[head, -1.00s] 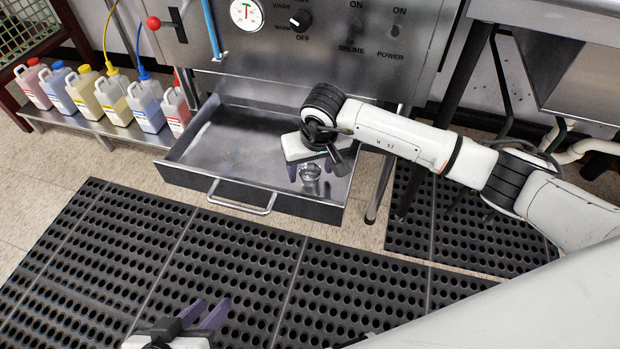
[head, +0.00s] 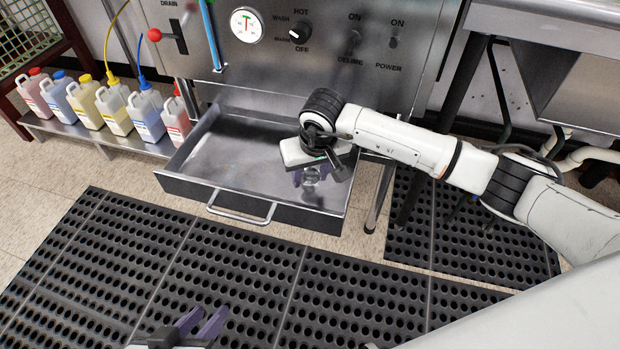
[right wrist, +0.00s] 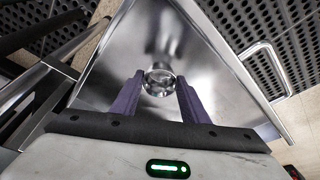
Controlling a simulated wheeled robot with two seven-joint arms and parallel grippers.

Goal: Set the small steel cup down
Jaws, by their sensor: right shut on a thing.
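The small steel cup (head: 311,174) is over the right part of the open steel drawer (head: 208,192). My right gripper (head: 308,178) reaches down into the drawer area and is shut on the cup. In the right wrist view the cup (right wrist: 158,82) sits between the two purple fingertips (right wrist: 159,90), with the shiny drawer floor behind it. I cannot tell whether its base touches the floor. My left gripper (head: 202,322) is empty above the black mat, its two purple fingers apart.
Several chemical jugs (head: 147,112) stand on a low shelf left of the drawer. The machine's control panel (head: 340,45) rises behind it. The drawer handle (head: 240,210) sticks out in front. The drawer's left part is clear. Perforated black mats (head: 130,260) cover the floor.

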